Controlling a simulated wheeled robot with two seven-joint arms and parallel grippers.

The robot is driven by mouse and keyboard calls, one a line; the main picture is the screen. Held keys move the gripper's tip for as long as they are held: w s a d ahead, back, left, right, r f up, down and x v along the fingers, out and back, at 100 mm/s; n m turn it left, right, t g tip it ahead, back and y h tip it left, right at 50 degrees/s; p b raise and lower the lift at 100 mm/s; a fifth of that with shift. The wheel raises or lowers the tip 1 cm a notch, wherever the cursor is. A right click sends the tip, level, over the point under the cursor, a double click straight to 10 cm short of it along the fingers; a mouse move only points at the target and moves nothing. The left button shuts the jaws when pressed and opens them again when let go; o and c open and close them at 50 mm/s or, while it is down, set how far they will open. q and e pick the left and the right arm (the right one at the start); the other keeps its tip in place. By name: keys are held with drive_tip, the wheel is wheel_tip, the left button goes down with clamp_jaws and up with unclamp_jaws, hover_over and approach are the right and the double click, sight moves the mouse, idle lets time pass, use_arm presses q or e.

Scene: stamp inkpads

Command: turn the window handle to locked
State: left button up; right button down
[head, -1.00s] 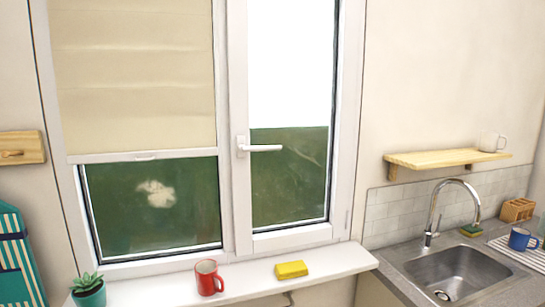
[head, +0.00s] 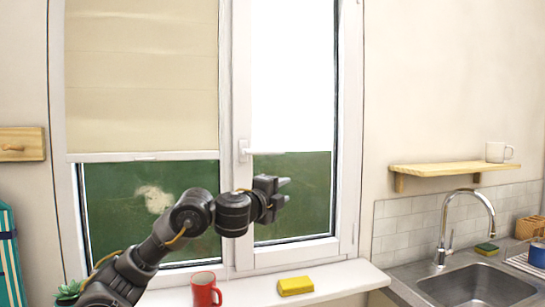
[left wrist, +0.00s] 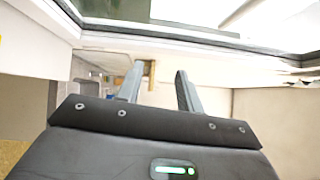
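The white window handle (head: 262,152) sits on the frame of the right window sash (head: 241,200). Its lever points horizontally to the right. My left gripper (head: 287,191) is in front of the right pane, below the lever and a little right of its middle, apart from it in the head view. Its two fingers are spread with nothing between them. The fingers also show in the left wrist view (left wrist: 158,80), apart and empty. The handle is not recognisable in the left wrist view. My right gripper is not in view.
The white sill (head: 335,277) holds a red mug (head: 206,290), a yellow sponge (head: 296,286) and a potted plant (head: 68,291) partly behind my left arm. A beige blind (head: 140,80) covers the left window's upper part. A sink (head: 475,287) and wooden shelf (head: 450,174) are at right.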

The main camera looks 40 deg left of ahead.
use_arm(q)
drive_tip(key=y, duration=0.1)
approach(270, 152)
drive_tip(key=f, duration=0.1)
drive_tip(key=shift+t+y, duration=0.3)
drive_tip(key=shift+y, duration=0.1)
drive_tip(key=p+x, duration=0.1)
drive_tip(key=x, duration=0.9)
drive_tip(key=shift+d+r+p, duration=0.2)
drive_tip(key=shift+p, duration=0.15)
drive_tip(key=shift+w+a, duration=0.15)
drive_tip(key=shift+w, duration=0.55)
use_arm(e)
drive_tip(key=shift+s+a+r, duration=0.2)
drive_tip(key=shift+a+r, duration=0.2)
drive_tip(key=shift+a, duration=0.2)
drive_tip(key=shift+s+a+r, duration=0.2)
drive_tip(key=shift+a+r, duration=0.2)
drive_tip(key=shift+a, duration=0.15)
use_arm(q)
drive_tip(key=c, duration=0.8)
clamp_jaws()
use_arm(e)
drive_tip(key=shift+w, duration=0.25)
